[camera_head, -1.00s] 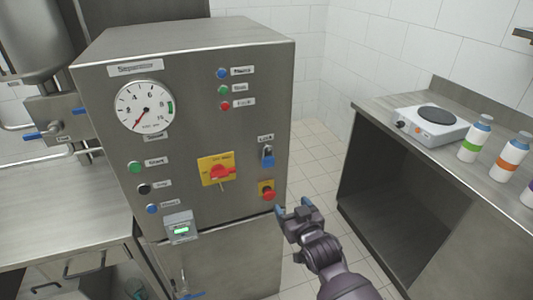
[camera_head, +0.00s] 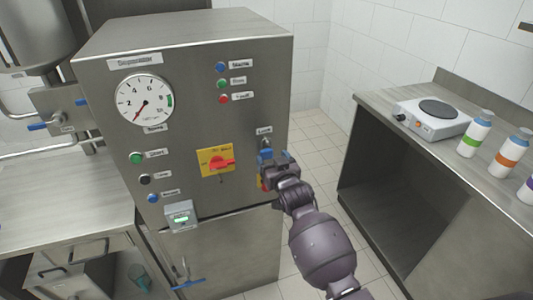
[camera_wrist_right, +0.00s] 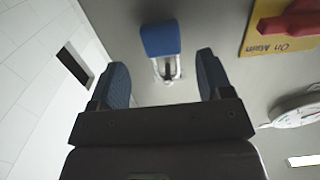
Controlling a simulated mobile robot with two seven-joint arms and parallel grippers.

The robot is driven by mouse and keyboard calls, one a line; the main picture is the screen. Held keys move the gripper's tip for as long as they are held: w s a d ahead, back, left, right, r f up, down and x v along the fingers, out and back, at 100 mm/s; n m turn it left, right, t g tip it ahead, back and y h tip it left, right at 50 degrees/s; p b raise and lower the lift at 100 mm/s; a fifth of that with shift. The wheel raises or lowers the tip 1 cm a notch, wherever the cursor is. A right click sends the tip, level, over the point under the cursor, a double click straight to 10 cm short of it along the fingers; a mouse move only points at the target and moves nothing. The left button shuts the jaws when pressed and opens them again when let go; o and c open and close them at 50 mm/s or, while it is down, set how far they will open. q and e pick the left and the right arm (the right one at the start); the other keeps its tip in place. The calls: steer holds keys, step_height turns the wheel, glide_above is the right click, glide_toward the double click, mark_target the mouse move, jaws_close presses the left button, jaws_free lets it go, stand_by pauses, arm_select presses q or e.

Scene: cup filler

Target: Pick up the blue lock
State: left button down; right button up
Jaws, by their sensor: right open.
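The blue lock (camera_head: 265,155) hangs on the front panel of the steel control cabinet, under a small label. My right gripper (camera_head: 276,157) is at the lock and covers part of it in the head view. In the right wrist view the lock (camera_wrist_right: 160,39) shows its blue body and metal shackle, ahead of and between the two blue fingertips. The right gripper (camera_wrist_right: 164,75) is open, with a gap on both sides of the lock. My left gripper is not in view.
The cabinet (camera_head: 200,110) carries a red switch on a yellow plate (camera_head: 216,160), a gauge (camera_head: 144,98) and several buttons. The red-and-yellow stop button below the lock is mostly hidden by my right gripper. A steel counter (camera_head: 460,165) with a hot plate (camera_head: 431,117) and bottles stands at the right.

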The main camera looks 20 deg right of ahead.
mark_target(267, 152)
steer(key=shift+w+a+r, duration=0.1)
steer(key=shift+w+a, duration=0.1)
steer(key=shift+w, duration=1.75)
steer(key=c, duration=1.1)
steer(key=shift+o, duration=0.2)
steer(key=shift+r, duration=0.1)
steer(key=shift+r, duration=0.25)
steer(key=s, duration=1.8)
steer(key=shift+d+r, duration=0.3)
steer(key=shift+r, duration=0.15)
